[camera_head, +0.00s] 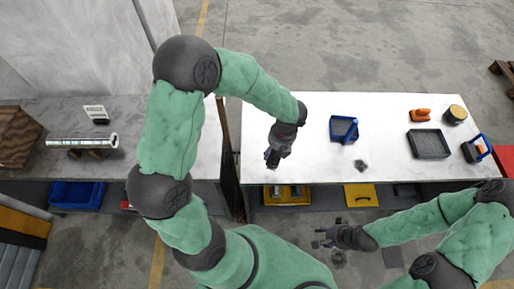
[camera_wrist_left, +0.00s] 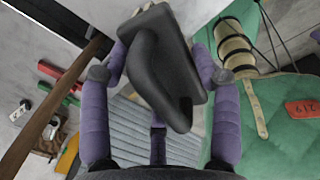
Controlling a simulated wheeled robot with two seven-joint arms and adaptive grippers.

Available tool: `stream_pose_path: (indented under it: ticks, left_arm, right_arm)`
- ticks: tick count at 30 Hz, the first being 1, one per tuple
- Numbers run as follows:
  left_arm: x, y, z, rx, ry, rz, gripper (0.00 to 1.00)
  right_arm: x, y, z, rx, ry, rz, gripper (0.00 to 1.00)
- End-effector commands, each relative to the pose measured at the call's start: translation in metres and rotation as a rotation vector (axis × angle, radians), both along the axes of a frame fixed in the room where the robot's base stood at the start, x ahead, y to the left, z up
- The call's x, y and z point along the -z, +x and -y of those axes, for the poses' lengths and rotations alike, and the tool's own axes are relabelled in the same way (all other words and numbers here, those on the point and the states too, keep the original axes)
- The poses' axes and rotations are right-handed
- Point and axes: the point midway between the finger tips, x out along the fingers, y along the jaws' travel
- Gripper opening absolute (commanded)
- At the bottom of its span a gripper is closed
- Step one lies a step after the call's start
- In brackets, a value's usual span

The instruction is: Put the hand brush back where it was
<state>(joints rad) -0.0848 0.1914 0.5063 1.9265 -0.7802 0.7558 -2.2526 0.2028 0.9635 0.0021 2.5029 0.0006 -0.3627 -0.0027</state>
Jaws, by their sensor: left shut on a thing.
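My left gripper (camera_head: 272,158) is over the left part of the white table (camera_head: 300,111). In the left wrist view, its purple fingers (camera_wrist_left: 160,75) are shut on a dark grey block with a curved handle, seemingly the hand brush (camera_wrist_left: 160,65).
A small dark pile (camera_head: 361,165) lies near the table's front edge. A dark tray (camera_head: 429,144), an orange tool (camera_head: 420,115), a round tin (camera_head: 456,113) and a blue-handled item (camera_head: 472,151) stand at the right. A grey bench (camera_head: 130,165) is at the left, across a gap.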

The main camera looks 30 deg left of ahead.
Motion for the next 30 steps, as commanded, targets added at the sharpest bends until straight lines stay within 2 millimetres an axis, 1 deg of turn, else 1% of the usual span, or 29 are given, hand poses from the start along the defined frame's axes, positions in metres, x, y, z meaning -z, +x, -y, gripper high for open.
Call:
stream_pose_path:
  ticks: [1,7,12,16,23,26,30]
  left_arm:
    - [0.006,0.005,-0.011,-0.006,0.0,-0.001,0.37]
    - [0.025,0.023,-0.05,-0.007,0.001,0.0,0.37]
    - [0.055,0.033,-0.07,-0.004,0.0,-0.004,0.37]
    - [0.069,0.039,-0.081,-0.001,0.0,-0.001,0.37]
    - [0.078,0.043,-0.089,-0.001,0.001,0.0,0.37]
    - [0.088,0.046,-0.095,-0.002,0.0,-0.002,0.36]
    - [0.11,0.045,-0.094,0.0,0.0,-0.002,0.36]
  right_arm:
    - [0.002,0.0,0.0,0.0,0.0,0.0,0.4]
    - [0.006,0.0,0.0,0.0,0.0,0.0,0.4]
    - [0.013,0.0,0.0,0.0,0.0,-0.001,0.4]
    - [0.015,-0.001,0.0,0.0,0.0,-0.001,0.4]
    - [0.017,0.0,0.0,0.0,0.0,-0.001,0.4]
    - [0.019,-0.001,0.0,0.0,0.0,-0.001,0.4]
    - [0.026,0.0,0.0,0.0,0.0,-0.001,0.4]
